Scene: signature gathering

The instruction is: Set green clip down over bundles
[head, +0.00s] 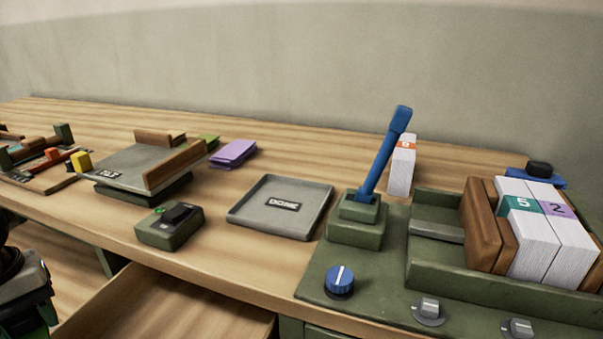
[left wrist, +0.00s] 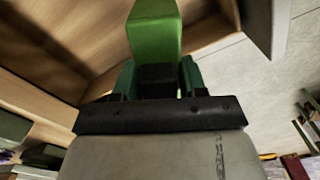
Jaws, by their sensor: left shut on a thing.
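My left gripper (left wrist: 157,78) is shut on the green clip (left wrist: 154,28), a bright green block that sticks out beyond the fingers in the left wrist view. In the head view only part of my left arm shows at the lower left edge, and the clip cannot be made out there. Two white paper bundles stand side by side in a green holder at the right: one with a teal band marked 5 (head: 531,244) and one with a purple band marked 2 (head: 573,238). Wooden blocks (head: 482,226) press beside them. The clip is well apart from the bundles. My right gripper is not in view.
A blue lever (head: 385,150) rises left of the holder. Behind it stands another bundle with an orange band (head: 402,168). A grey DONE tray (head: 245,212) is empty. A scale (head: 125,165), purple pad (head: 233,153) and switch box (head: 169,227) are left. An open drawer (head: 170,305) juts out in front.

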